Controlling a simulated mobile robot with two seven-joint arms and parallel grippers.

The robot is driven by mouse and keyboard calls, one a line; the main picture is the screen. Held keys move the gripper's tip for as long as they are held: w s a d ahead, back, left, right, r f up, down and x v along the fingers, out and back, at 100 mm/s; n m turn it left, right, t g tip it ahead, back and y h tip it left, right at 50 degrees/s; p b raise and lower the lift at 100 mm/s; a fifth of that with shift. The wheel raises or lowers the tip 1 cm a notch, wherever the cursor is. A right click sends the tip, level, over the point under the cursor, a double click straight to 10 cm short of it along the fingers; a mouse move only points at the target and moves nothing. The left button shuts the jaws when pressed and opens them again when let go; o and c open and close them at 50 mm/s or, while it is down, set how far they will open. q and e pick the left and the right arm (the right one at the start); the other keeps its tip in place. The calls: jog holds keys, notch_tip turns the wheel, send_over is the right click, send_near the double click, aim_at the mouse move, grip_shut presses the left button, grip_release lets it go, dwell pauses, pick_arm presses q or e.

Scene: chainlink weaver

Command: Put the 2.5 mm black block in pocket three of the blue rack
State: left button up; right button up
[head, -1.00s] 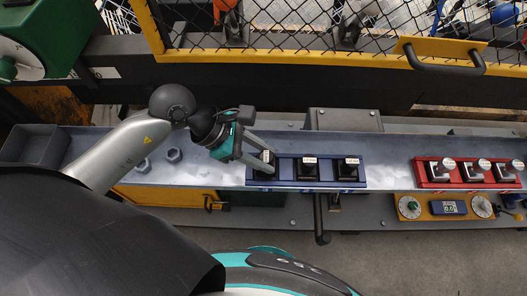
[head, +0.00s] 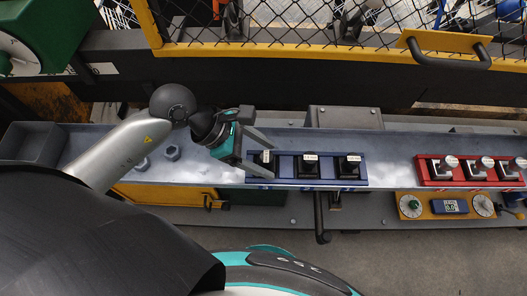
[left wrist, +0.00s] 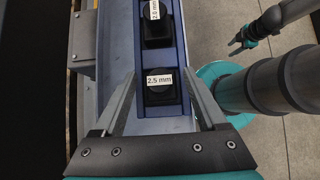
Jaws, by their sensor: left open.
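The blue rack (head: 300,184) lies on the grey bench and holds three black blocks in a row. The 2.5 mm black block (left wrist: 161,91) sits in the rack's end pocket, its white label readable in the left wrist view. In the head view it is the leftmost block (head: 265,162). My left gripper (head: 264,154) is open, with one finger on each side of this block. A block labelled 2.0 mm (left wrist: 157,28) sits in the neighbouring pocket. My right gripper (left wrist: 240,40) shows small in the left wrist view, away from the rack; its jaw state is unclear.
A red rack (head: 470,182) with silver-topped pieces stands at the right end of the bench. Hex nuts (head: 172,153) and a grey bin (head: 35,145) are at the left. The bench between the two racks is clear. A yellow-framed mesh guard (head: 300,52) stands behind.

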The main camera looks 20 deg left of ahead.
pick_arm(q)
jog(key=p+v, duration=0.2)
jog(key=v, duration=1.3)
jog(key=shift+p, duration=0.3)
pick_arm(e)
jog(key=shift+s+a+r, duration=0.15)
jog(key=shift+a+r, duration=0.05)
jog(key=shift+r, duration=0.45)
jog(key=shift+s+a+r, duration=0.15)
jog(key=shift+r, duration=0.45)
pick_arm(q)
jog(key=shift+a, duration=0.1)
